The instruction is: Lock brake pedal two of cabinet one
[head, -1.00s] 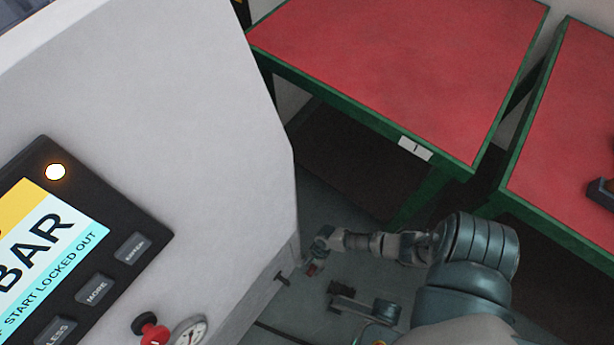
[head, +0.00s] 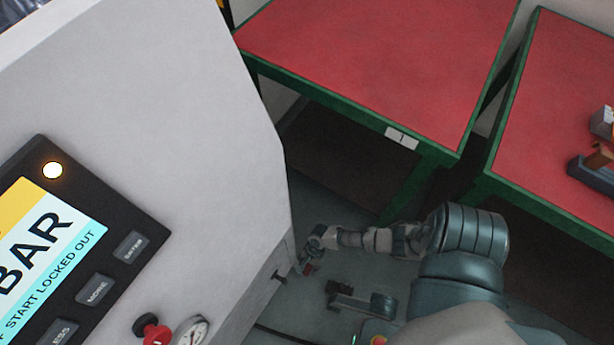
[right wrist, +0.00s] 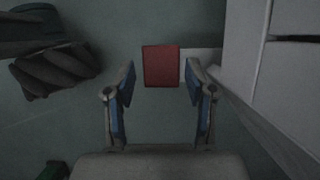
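The red pedal (right wrist: 161,66) shows in the right wrist view ahead of my right gripper (right wrist: 160,90), roughly centred between its blue-padded fingertips. The fingers are apart and empty, and the pedal appears beyond their tips. In the head view my right gripper (head: 312,246) reaches down to the foot of the white cabinet (head: 160,110), with a small red part of the pedal (head: 309,269) just below it. Whether they touch is unclear. A second small dark pedal-like part (head: 279,277) sticks out of the cabinet side to the left.
The cabinet's base (right wrist: 265,125) runs close along the right of the gripper in the wrist view. Red-topped tables with green frames (head: 370,70) (head: 555,110) stand behind my right arm. The floor (head: 345,262) around the gripper is dim. A red knob (head: 157,335) and gauge (head: 190,331) project from the cabinet front.

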